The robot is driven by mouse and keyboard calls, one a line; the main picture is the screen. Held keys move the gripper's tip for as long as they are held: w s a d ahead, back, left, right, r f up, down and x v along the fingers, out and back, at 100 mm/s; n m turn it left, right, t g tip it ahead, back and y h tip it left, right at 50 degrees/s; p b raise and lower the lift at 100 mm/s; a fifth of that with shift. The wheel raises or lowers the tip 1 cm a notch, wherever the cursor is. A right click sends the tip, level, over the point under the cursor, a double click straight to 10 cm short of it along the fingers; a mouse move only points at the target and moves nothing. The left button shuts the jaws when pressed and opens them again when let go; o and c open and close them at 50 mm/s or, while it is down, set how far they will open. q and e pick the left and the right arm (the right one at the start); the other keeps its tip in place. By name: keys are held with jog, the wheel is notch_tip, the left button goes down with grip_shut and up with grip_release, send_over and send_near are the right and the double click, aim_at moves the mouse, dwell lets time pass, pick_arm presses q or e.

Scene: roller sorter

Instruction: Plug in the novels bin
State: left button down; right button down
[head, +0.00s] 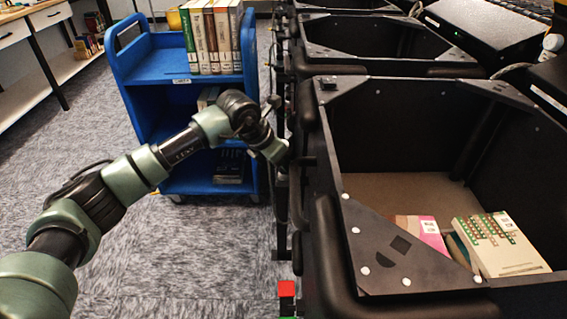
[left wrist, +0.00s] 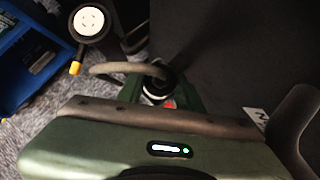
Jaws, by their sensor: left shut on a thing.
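The nearest black bin (head: 385,240) stands at the right of the head view with a few books inside. Its dark side wall (left wrist: 235,60) fills the right of the left wrist view, with part of a white label at its edge. My left gripper (head: 284,150) is beside this bin's left outer side, its fingertips partly hidden. In the left wrist view, its green fingers are shut on a dark plug with a pale ring (left wrist: 155,87), with a grey cable at it. A round white-faced connector (left wrist: 91,20) with a yellow tip is at upper left. My right gripper is out of view.
More black bins (head: 365,37) stand in a row behind. A blue book cart (head: 150,70) with books stands left of the bins. A red block (head: 287,288) shows low beside the near bin. Carpet at the left is clear.

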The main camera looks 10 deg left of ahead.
pick_arm(q)
jog(key=c, duration=0.9)
grip_release()
jog(key=shift+o, duration=0.2)
